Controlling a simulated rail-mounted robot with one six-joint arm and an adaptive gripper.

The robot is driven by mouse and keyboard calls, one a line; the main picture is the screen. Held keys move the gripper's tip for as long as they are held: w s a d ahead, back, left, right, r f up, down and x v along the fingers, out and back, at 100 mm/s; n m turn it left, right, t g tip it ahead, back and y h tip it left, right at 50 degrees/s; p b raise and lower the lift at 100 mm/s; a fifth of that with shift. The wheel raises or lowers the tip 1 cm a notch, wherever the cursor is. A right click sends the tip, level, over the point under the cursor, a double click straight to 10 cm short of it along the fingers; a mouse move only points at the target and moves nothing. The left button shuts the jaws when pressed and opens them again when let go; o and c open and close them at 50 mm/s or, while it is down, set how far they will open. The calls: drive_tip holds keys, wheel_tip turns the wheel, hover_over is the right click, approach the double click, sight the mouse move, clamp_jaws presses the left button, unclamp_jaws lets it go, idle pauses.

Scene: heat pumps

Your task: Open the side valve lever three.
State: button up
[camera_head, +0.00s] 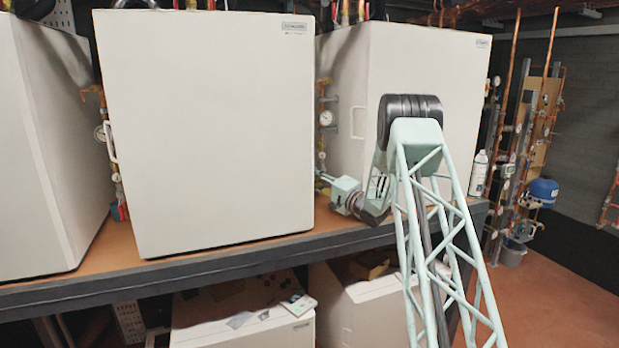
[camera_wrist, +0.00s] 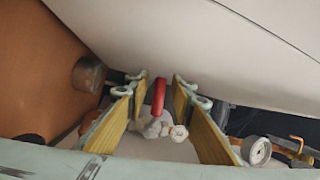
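A red valve lever (camera_wrist: 159,97) stands near the middle of the wrist view, on a grey valve body (camera_wrist: 153,129). My gripper (camera_wrist: 160,86) is open, with one yellow-padded finger on each side of the lever. Gaps show between the lever and both fingers, so neither appears to touch it. In the head view my gripper (camera_head: 323,177) reaches into the gap between two white heat pump units, at the right side of the middle unit (camera_head: 208,130). The lever cannot be made out there. No label shows which valve is number three.
The right unit (camera_head: 425,80) stands close to my arm. Gauges and pipes (camera_head: 326,118) fill the gap above my gripper. In the wrist view a pale casing (camera_wrist: 240,50) spans the top, and a gauge (camera_wrist: 257,150) and copper pipe (camera_wrist: 287,146) lie right of the fingers.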

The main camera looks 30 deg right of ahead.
clamp_jaws()
drive_tip(key=shift+f, duration=0.1)
drive_tip(key=shift+d+f+n+g+b, duration=0.1)
drive_tip(key=shift+f+n+g+b, duration=0.25)
drive_tip(key=shift+n+b, duration=0.35)
unclamp_jaws()
idle(0.3)
